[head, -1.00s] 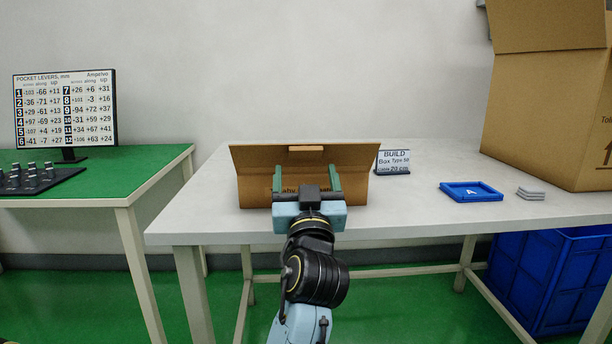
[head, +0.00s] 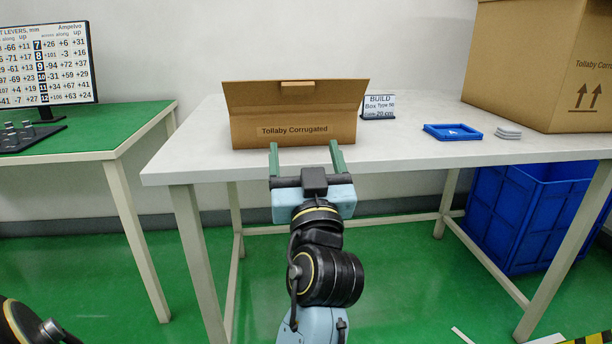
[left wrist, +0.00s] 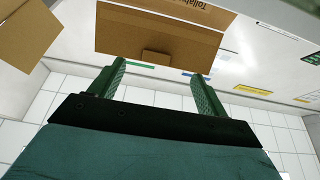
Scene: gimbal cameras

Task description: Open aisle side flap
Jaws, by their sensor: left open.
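A brown cardboard box (head: 290,132) lettered "Tollaby Corrugated" sits at the table's front edge. A wide flap (head: 255,98) with a small tab (head: 297,84) on its upper edge stands up above the lettered face. In the left wrist view, the flap (left wrist: 120,34) and its tab (left wrist: 155,57) show beyond the fingertips. My left gripper (head: 305,146) is open and empty. Its fingers point at the lettered face from the near side, just below the lettering, and appear apart from the box. The box's inside is hidden. My right gripper is not in view.
A white table (head: 400,150) carries a sign (head: 379,106), a blue tray (head: 453,132), a grey stack (head: 509,132) and a large carton (head: 530,70). A blue crate (head: 530,210) stands below. A green table (head: 120,125) with a display board (head: 45,62) is at left.

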